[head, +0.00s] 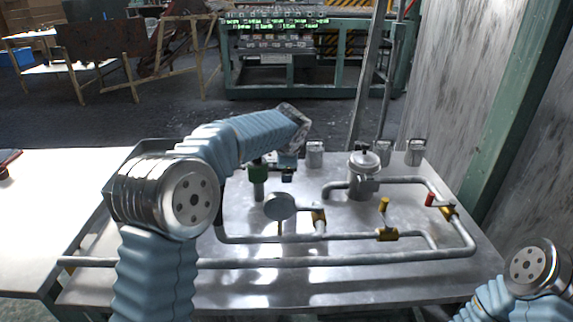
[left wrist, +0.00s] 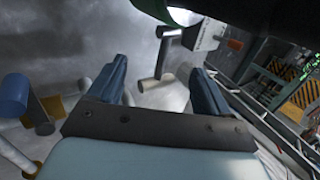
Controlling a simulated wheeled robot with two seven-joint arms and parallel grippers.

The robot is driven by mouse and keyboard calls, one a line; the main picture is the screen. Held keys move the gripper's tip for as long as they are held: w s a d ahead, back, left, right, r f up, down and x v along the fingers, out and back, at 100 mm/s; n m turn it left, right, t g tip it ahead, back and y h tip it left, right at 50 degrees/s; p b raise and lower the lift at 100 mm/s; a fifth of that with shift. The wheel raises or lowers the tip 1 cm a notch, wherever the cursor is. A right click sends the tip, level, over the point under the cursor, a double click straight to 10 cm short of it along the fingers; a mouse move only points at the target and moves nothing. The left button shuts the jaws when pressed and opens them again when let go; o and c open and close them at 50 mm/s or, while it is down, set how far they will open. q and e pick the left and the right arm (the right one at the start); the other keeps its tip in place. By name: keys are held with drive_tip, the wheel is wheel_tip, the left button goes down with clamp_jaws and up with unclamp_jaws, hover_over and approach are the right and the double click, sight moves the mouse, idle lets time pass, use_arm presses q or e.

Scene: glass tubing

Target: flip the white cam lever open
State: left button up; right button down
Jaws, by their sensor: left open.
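In the left wrist view, a short white bar (left wrist: 154,85), which looks like the cam lever, lies between the two blue fingers of my left gripper (left wrist: 159,68). The fingers stand apart on either side of it, and I cannot tell whether they touch it. A grey post (left wrist: 164,52) rises at the bar's end. In the head view my left gripper (head: 287,171) is above the metal table, beside a green-topped post (head: 258,178); the lever cannot be made out there. My right arm shows at the lower right, with its gripper out of view.
Grey pipes (head: 340,259) run across the metal table (head: 230,288). A round gauge (head: 280,206), a yellow-handled valve (head: 386,233), a red-handled valve (head: 430,199) and a metal canister (head: 362,180) stand on it. Bare table lies along the front.

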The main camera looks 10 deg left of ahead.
use_arm(q)
drive_tip(key=v, duration=1.3)
drive_tip(key=shift+r, duration=0.2)
